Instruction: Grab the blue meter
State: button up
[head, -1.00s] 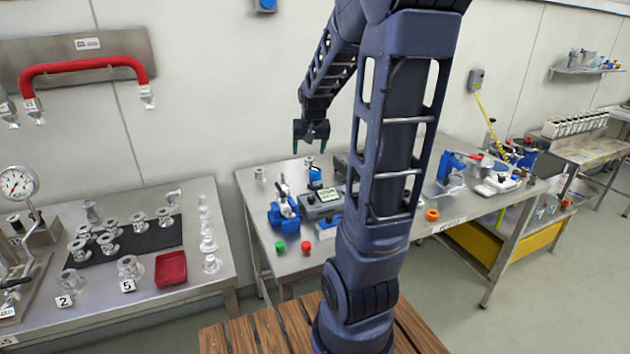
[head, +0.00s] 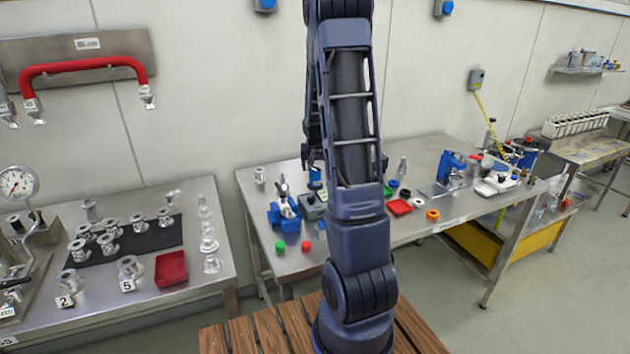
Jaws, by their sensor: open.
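A small blue meter (head: 315,178) stands on the middle steel bench, left of my arm and behind a grey instrument. My arm partly covers its right side. My gripper (head: 306,158) is mostly hidden behind my own arm; only a dark part of it shows at the arm's left edge, close to the meter in the picture. It is open. I cannot tell how far it is from the meter in depth, and no contact can be made out.
A blue vice (head: 284,212) stands left of the meter, with a green cap (head: 280,247) and a red cap (head: 306,246) in front.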

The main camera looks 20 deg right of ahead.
aim_at(315, 178)
jog(key=shift+x, duration=4)
jog(key=shift+w, duration=0.15)
jog(key=c, duration=1.2)
